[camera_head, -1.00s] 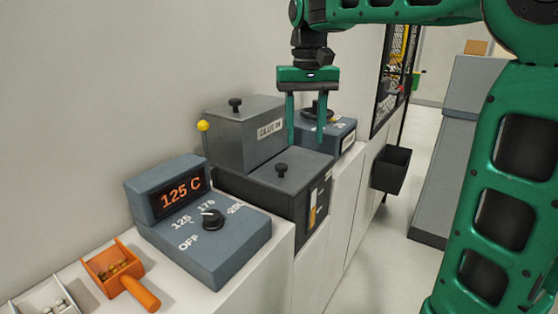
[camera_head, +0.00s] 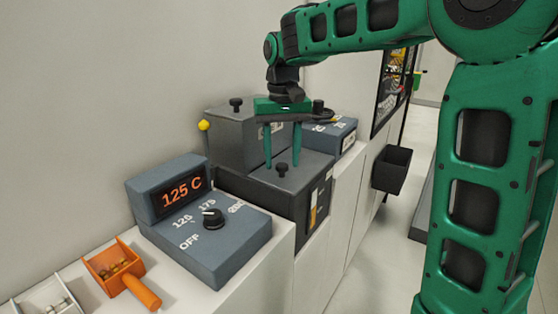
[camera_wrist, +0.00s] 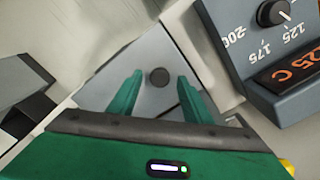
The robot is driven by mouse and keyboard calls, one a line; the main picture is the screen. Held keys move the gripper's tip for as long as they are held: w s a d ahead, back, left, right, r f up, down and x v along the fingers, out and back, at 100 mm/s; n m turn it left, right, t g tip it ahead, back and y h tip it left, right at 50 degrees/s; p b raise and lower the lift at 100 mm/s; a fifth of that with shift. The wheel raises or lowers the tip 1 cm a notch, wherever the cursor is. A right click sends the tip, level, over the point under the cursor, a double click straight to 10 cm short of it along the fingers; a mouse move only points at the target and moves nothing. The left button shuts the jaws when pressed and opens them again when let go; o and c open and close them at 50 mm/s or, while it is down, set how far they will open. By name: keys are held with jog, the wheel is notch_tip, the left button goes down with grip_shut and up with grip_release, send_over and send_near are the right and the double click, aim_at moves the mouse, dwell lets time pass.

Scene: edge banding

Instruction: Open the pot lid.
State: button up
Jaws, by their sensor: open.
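The pot is a dark grey box with a flat lid (camera_head: 300,174) and a small black knob (camera_head: 281,169) on top. My gripper (camera_head: 282,162) is open, fingers pointing down, with the knob between or just in front of the fingertips in the head view. In the wrist view the knob (camera_wrist: 159,77) sits between the two green fingers, clear of both. The lid (camera_wrist: 148,100) lies flat below the fingers. How far the fingertips are above the lid is hard to tell.
A taller grey box (camera_head: 232,135) with its own black knob stands behind the pot. A temperature controller (camera_head: 208,230) showing 125 C is at the left front. An orange scoop (camera_head: 120,268) lies nearer. A yellow-tipped lever (camera_head: 204,125) and another dial box (camera_head: 338,135) flank the pot.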

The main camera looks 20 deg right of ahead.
jog(key=shift+f, duration=0.45)
grip_shut()
jog(key=shift+a, duration=0.1)
jog(key=shift+r, duration=0.1)
